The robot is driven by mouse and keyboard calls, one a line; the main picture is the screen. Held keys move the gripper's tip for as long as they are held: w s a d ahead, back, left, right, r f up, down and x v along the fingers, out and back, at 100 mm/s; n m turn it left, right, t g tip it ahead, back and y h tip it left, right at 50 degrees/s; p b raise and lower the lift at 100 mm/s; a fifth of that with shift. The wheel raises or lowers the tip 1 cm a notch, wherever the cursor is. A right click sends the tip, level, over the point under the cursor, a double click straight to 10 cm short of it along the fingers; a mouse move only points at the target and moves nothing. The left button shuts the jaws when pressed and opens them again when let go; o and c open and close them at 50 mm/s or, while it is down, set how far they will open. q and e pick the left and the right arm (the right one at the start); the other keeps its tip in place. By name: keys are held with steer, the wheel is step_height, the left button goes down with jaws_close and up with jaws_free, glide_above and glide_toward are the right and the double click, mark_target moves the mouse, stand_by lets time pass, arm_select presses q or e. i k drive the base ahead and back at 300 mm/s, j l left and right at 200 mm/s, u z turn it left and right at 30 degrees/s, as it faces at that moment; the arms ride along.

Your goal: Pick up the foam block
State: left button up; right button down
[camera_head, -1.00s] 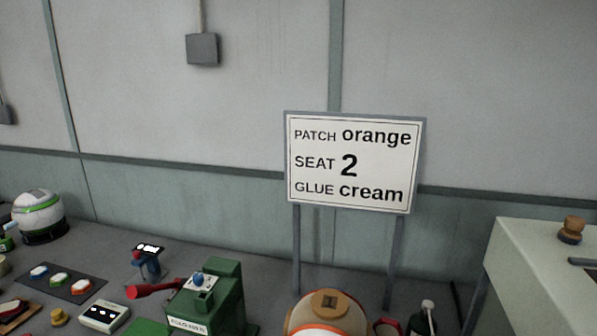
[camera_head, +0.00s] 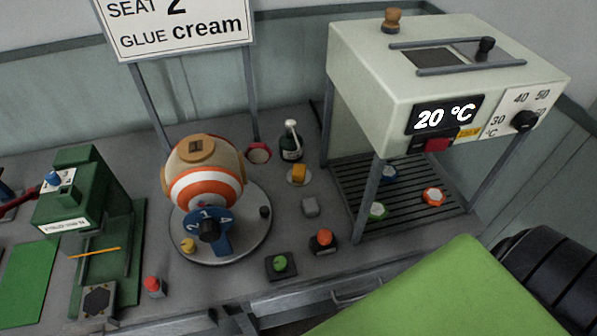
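Neither my left nor my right gripper shows in this view.
A striped ball (camera_head: 206,189) sits on the turntable (camera_head: 262,235) at left. Green (camera_head: 281,265) and orange (camera_head: 323,240) buttons are in front. An oven-like cabinet (camera_head: 372,90) rises at right. A green shape covers the lower right.

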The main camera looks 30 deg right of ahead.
mark_target(298, 174)
steer(key=u, duration=1.25)
steer(key=z, duration=2.15)
